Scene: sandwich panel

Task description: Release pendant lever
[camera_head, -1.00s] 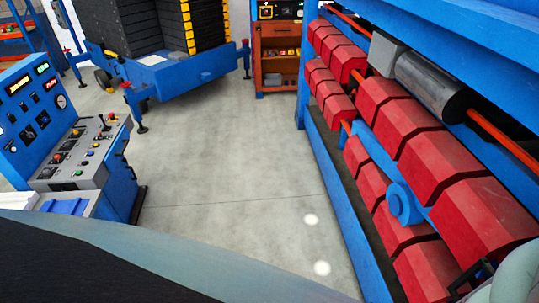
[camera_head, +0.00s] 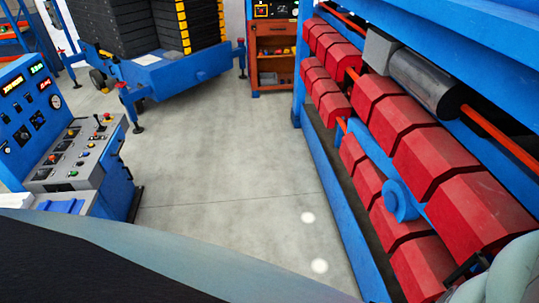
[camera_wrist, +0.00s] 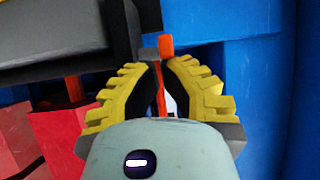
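In the wrist view, the two yellow toothed fingers of my gripper (camera_wrist: 162,66) arch inward and nearly meet at their tips. A thin orange lever (camera_wrist: 166,43) stands between the tips, showing past them and in the gap behind. The fingers look closed on it, but the exact contact is small and partly hidden. In the head view my gripper is out of sight, and I cannot make out the lever there.
A red-block machine with a blue frame (camera_head: 336,190) fills the right side. A control console (camera_head: 75,150) stands at the left. A blue cart (camera_head: 185,72) and an orange cabinet (camera_head: 272,77) are at the back. The grey floor (camera_head: 225,160) between is clear.

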